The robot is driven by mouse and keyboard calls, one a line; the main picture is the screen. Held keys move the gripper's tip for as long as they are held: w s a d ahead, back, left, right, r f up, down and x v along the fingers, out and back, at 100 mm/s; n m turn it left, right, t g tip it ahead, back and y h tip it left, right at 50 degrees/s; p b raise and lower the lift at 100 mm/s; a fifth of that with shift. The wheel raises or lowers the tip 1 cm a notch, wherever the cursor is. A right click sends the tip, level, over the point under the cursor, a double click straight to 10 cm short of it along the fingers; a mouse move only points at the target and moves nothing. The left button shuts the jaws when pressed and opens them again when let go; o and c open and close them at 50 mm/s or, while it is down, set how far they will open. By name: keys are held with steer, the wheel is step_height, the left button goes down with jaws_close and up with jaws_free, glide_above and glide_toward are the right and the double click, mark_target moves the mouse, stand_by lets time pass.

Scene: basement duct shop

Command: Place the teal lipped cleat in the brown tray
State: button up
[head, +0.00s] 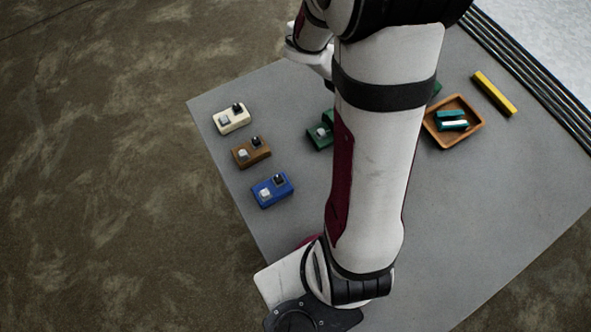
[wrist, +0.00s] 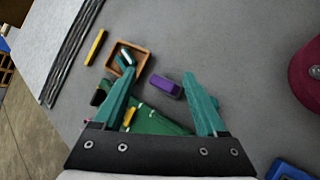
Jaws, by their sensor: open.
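The brown tray (head: 478,127) lies on the grey table, right of my arm in the head view. It also shows in the wrist view (wrist: 143,56), beyond my left finger. A teal piece with a whitish strip, the lipped cleat (head: 450,115), lies inside the tray, within its walls. The cleat also shows in the wrist view (wrist: 121,62). My gripper (wrist: 158,74) is open, its two teal fingers wide apart with nothing held between them. The tray and cleat are clear of the fingertips. In the head view my arm hides the gripper.
A yellow bar (head: 495,93) lies beyond the tray. A purple block (wrist: 165,86) and a green object (wrist: 155,122) lie below my gripper. White (head: 231,118), brown (head: 251,152) and blue (head: 272,190) knobbed blocks stand at left. The table's right front is clear.

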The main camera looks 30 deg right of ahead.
steer(key=s+a+r+m+t+y, duration=0.1)
steer(key=a+m+t+y, duration=0.1)
steer(key=a, duration=0.7)
steer(key=s+a+r+m+t+y, duration=0.1)
steer(key=s+a+r+m+y, duration=0.1)
steer(key=a, duration=0.7)
steer(key=s+a+r+m+t+y, duration=0.1)
steer(key=a+m+y, duration=0.3)
steer(key=a, duration=0.5)
steer(key=shift+s+r+m+t+y, duration=0.3)
steer(key=shift+s+r+t+y, duration=0.1)
steer(key=shift+t+y, duration=0.4)
